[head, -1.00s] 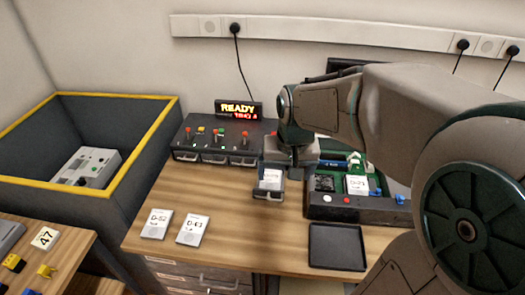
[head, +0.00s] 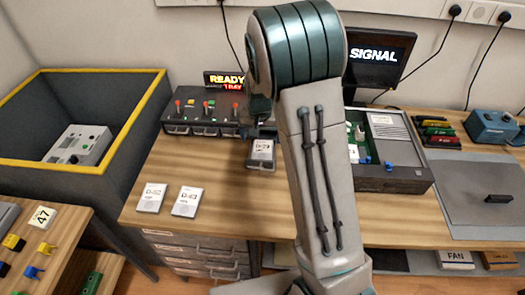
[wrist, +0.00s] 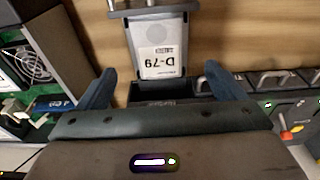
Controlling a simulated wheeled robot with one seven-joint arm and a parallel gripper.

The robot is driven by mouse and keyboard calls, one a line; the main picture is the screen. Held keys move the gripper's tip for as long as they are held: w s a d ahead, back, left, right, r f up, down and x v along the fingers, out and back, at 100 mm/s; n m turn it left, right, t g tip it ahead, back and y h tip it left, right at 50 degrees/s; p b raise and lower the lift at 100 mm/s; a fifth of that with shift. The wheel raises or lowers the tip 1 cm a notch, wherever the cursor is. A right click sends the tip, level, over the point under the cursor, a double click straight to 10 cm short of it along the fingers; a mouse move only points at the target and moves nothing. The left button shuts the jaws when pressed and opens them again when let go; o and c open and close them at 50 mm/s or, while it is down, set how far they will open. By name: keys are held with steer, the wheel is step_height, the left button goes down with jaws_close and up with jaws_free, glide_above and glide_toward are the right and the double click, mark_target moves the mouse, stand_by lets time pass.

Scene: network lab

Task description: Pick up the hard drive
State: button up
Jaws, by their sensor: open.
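A light grey hard drive labelled D-79 (wrist: 165,50) lies in a pulled-out drawer (wrist: 155,11) of the dark drive unit (head: 205,113). The drive also shows in the head view (head: 262,150), just left of my arm. My gripper (wrist: 160,70) is open and empty above the drawer, its two fingers spread to either side of the drive's near end and apart from it. In the head view my arm hides most of the gripper. Two more drives, D-52 (head: 151,197) and D-63 (head: 187,201), lie flat on the bench.
An opened case (head: 390,175) with a circuit board stands right of my arm. A yellow-rimmed bin (head: 150,100) stands at the left with a grey device (head: 80,143) inside. A grey mat (head: 470,200) covers the bench's right side.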

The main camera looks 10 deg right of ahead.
mark_target(262, 150)
steer(key=shift+w+d+f+p, duration=0.15)
steer(key=shift+w+f, duration=0.1)
steer(key=shift+f, duration=0.9)
steer(key=shift+w+d+f+p, duration=0.15)
steer(key=shift+w+f, duration=0.15)
steer(key=shift+f, duration=0.9)
steer(key=shift+w+d+f+p, duration=0.15)
steer(key=shift+w+f, duration=0.1)
steer(key=shift+f, duration=0.9)
steer(key=shift+a, duration=0.1)
steer(key=c, duration=1.2)
